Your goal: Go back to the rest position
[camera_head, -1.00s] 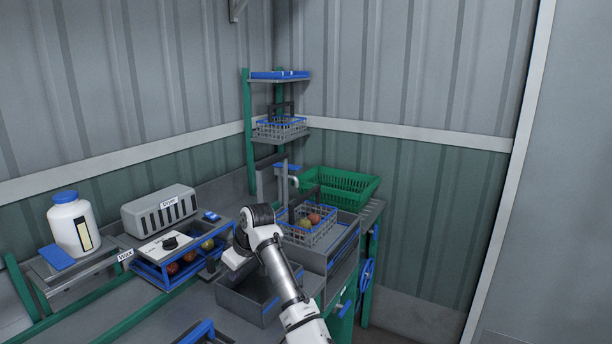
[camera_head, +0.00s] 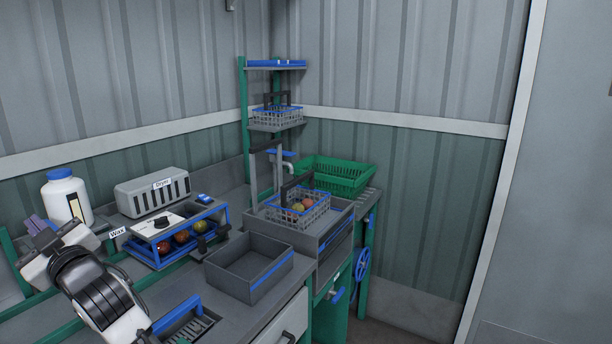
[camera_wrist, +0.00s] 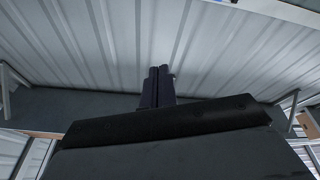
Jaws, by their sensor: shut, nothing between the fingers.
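My gripper (camera_head: 38,225) is at the left of the head view, in front of the white bottle with the blue cap. Its dark fingers point up and away, close together, with nothing between them. In the wrist view my gripper's fingers (camera_wrist: 158,86) stand side by side, pointing toward the ribbed wall. My white and black arm comes up from the lower left of the head view.
A white bottle (camera_head: 68,200) and a grey dryer (camera_head: 153,192) stand behind. A blue-framed unit (camera_head: 158,262) holds several tomatoes. A grey bin (camera_head: 243,284) is empty. A wire basket (camera_head: 318,214) holds tomatoes beside a green crate (camera_head: 345,180).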

